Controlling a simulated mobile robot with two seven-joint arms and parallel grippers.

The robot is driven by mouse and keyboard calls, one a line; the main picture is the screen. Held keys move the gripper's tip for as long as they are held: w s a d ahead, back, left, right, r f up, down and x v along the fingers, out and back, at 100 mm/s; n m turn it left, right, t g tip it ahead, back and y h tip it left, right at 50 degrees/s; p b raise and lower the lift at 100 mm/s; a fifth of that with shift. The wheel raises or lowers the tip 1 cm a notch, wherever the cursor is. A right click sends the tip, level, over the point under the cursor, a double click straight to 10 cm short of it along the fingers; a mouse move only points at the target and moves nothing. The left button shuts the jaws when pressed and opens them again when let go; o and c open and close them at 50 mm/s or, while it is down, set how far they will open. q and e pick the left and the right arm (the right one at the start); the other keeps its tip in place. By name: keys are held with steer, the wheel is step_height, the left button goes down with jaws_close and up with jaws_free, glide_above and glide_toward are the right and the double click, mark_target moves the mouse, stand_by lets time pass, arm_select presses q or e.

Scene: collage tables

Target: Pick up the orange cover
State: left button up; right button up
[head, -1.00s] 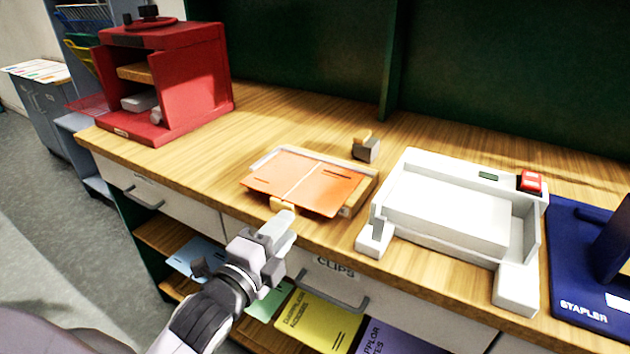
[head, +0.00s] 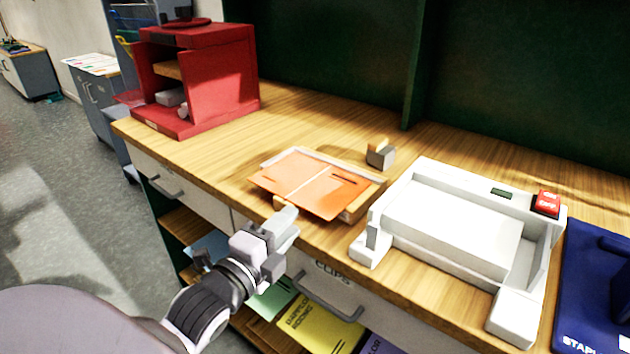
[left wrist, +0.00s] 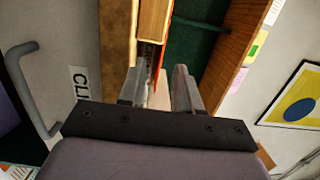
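The orange cover (head: 312,184) lies on a shallow tray with wooden blocks at its edges (head: 362,207) near the table's front edge. It looks like an open folder with a pale line down the middle. My left gripper (head: 287,220) is just in front of the cover's near edge, low by the table edge. In the left wrist view its two fingers (left wrist: 160,88) stand apart with a gap between them. A thin orange-red edge shows beyond the gap, and I cannot tell whether it is touched. My right gripper is not in view.
A white machine with a red switch (head: 455,225) stands right of the tray, with a blue stapler (head: 600,290) beyond. A red cabinet (head: 205,80) stands at the left. A small block (head: 381,155) sits behind the tray. The wood between cabinet and tray is clear.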

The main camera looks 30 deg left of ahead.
mark_target(310, 206)
arm_select(q)
steer(key=shift+w+d+p, duration=0.2)
steer(key=shift+w+p, duration=0.1)
steer(key=shift+w, duration=3.1)
jaws_close()
